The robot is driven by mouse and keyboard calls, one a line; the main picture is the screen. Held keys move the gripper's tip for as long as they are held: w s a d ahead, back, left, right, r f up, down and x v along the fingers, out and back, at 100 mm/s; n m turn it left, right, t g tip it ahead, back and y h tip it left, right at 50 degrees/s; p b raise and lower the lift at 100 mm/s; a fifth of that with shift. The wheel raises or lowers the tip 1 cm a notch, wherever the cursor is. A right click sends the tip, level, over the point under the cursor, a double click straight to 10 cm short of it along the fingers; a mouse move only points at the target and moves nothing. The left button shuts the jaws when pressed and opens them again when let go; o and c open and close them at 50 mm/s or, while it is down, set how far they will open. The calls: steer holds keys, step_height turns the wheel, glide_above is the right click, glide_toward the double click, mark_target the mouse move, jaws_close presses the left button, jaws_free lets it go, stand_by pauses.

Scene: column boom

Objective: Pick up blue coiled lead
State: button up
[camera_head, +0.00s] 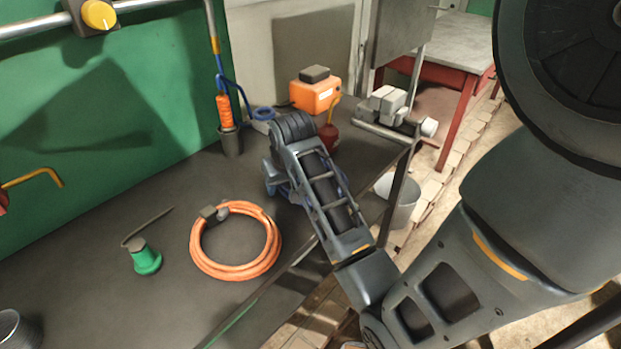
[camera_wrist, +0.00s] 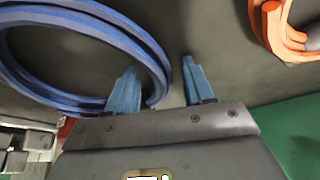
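The blue coiled lead (camera_wrist: 75,22) lies on the dark bench top in the wrist view, a ring of several strands at the upper left. My gripper (camera_wrist: 160,84) is open, with its two blue fingers apart. The near right side of the ring shows in the gap between the fingers, and the left finger overlaps the ring's inside. I cannot tell whether the fingers touch it. In the head view my gripper (camera_head: 272,180) is low over the bench, and my arm hides most of the lead.
A dark cup (camera_head: 231,142), an orange box (camera_head: 316,94), a red can (camera_head: 329,134) and a vise-like tool (camera_head: 386,104) stand behind my gripper.

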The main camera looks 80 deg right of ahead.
jaws_close()
steer(key=shift+r, duration=0.15)
stand_by(0.5)
